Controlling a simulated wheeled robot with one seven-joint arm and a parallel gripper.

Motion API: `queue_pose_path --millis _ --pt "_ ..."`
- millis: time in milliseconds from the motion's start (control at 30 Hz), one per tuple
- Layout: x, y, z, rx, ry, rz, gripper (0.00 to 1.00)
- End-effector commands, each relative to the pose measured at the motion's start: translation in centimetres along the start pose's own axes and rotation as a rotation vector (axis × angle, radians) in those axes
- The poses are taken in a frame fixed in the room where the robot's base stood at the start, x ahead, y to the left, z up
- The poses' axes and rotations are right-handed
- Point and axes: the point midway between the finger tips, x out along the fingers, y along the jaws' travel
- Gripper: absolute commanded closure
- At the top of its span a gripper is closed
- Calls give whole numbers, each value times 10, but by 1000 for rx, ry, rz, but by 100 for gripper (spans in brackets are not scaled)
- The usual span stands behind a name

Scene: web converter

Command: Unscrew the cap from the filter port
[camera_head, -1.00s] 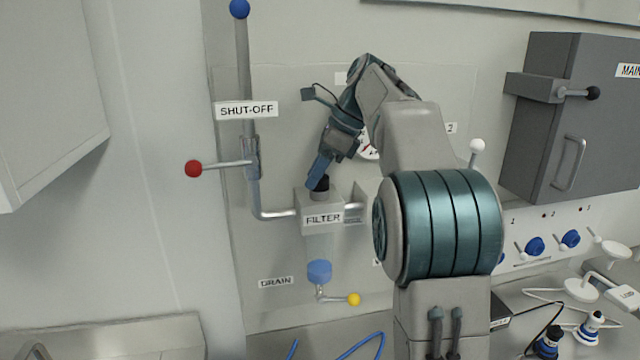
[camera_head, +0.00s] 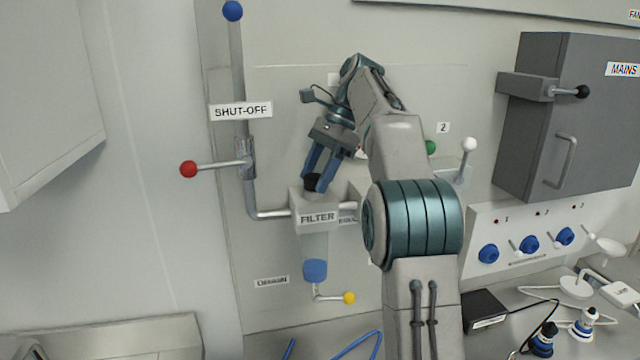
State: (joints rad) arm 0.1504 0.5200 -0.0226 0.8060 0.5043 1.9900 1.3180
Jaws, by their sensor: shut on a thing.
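The filter housing (camera_head: 316,217) is a light box on the wall, labelled FILTER, with a clear bowl (camera_head: 314,246) and a blue part (camera_head: 315,271) below. A small black cap (camera_head: 312,183) sits at the top of the housing. My gripper (camera_head: 318,180) reaches down from above, its two blue fingers on either side of the cap and shut on it. The fingers partly cover the cap, and I cannot tell whether it still touches the port.
A shut-off lever with a red knob (camera_head: 188,169) stands left of the filter on a vertical pipe. A drain lever with a yellow knob (camera_head: 348,298) is below. A grey MAINS cabinet (camera_head: 530,160) and a panel of blue knobs (camera_head: 529,244) are at right.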

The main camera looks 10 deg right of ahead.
Motion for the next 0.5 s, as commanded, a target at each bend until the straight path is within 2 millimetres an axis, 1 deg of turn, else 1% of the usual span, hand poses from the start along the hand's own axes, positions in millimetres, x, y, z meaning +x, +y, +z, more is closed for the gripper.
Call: queue_pose_path --millis 33,133,167,200,233,500 --pt "-1 0 12 -39 -4 7 100" --pt "-1 0 14 -42 -5 7 100" --pt "-1 0 14 -43 -5 6 40" --pt "-2 -1 14 -44 -5 5 29" --pt "-2 -1 14 -43 -5 4 27" --pt "-1 -2 9 -22 -7 -6 27"
